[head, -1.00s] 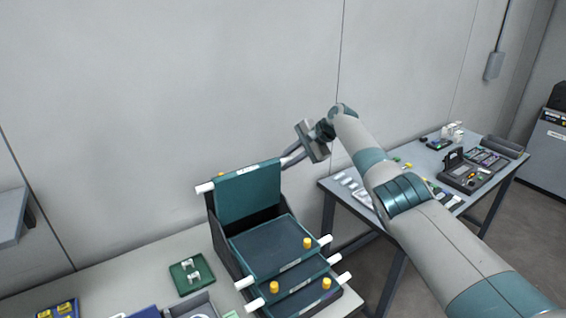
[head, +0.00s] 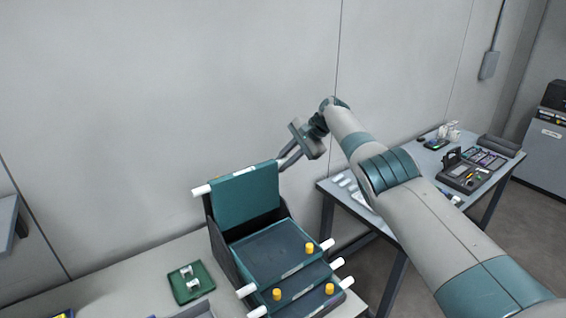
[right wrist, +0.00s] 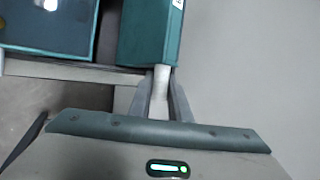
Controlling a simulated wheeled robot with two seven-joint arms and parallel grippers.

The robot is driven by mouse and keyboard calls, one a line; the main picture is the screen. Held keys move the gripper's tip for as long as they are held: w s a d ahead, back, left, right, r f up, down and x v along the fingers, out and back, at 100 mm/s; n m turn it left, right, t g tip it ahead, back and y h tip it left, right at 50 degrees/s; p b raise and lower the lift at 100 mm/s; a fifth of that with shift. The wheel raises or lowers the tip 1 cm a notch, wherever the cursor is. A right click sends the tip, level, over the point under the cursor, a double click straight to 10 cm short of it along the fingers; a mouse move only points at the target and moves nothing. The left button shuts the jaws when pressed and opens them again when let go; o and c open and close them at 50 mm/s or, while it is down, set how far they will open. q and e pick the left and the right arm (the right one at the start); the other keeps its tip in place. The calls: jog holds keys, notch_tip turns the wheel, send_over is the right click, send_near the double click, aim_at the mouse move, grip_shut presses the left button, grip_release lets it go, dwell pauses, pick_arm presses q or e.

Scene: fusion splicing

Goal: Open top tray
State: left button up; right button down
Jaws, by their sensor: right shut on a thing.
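The top tray (head: 246,200) is a teal panel swung up, standing nearly upright at the back of the dark tray stack. A white peg sticks out at its left end (head: 202,190). My right gripper (head: 283,163) is at the tray's upper right corner, shut on the white peg there. In the right wrist view, my fingers (right wrist: 163,78) close around the white peg (right wrist: 160,88) beside the teal tray (right wrist: 150,35). Below, the lower teal trays (head: 272,256) lie stepped and flat, with yellow knobs (head: 309,248) and white pegs. My left gripper is not in view.
The stack stands on a grey table (head: 130,265) near the wall. A green dish (head: 191,292) with white parts lies to its left. A second table (head: 345,200) with tools and parts stands to the right, under my right arm.

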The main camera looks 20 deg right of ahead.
jog(key=c, duration=1.9)
grip_release()
jog(key=shift+f, duration=0.2)
jog(key=shift+d+r, duration=0.1)
jog(key=shift+r, duration=0.15)
jog(key=shift+r, duration=0.15)
jog(key=shift+v, duration=1)
jog(key=b+v, duration=0.4)
jog(key=v, duration=1)
jog(key=shift+s+d+r+b, duration=0.15)
jog(key=shift+s+d+b, duration=0.05)
jog(key=shift+d+b, duration=0.1)
jog(key=shift+c, duration=0.2)
